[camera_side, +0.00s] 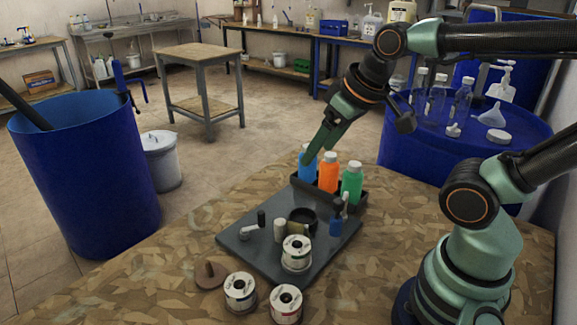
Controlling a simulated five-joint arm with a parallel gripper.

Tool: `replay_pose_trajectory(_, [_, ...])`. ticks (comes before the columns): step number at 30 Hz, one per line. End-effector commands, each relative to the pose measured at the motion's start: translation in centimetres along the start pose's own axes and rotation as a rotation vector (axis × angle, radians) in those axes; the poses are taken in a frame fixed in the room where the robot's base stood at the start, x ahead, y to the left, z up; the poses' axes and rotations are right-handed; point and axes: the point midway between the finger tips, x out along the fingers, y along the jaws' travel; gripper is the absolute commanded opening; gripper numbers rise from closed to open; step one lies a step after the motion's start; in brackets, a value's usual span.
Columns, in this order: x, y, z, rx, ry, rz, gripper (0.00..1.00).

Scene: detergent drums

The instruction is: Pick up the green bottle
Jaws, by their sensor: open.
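The green bottle (351,184) has a white cap and stands upright in a dark rack (357,205) at the back of a grey board. It is the rightmost of three bottles. An orange bottle (328,175) stands just left of it, and a blue bottle (308,163) is left of that. My gripper (307,158) is open and points down at the blue bottle, overlapping its upper part in this view. It is to the left of and apart from the green bottle. I cannot tell whether the fingers touch the blue bottle.
The grey board (260,258) holds a dark ring (302,217), a wire spool (296,254) and small fittings. Two more spools, one of them here (240,292), stand in front on the wood-chip tabletop (160,290). Blue drums stand at left (85,180) and right (440,165).

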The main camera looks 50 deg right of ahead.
Motion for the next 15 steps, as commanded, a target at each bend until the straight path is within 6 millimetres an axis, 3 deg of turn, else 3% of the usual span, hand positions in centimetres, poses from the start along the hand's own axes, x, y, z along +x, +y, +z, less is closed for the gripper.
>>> replay_pose_trajectory(10, [0.1,0.5,-0.2,0.041,-0.013,0.008,0.76])
replay_pose_trajectory(15, [1.0,3.5,-1.2,0.295,-0.091,0.059,0.76])
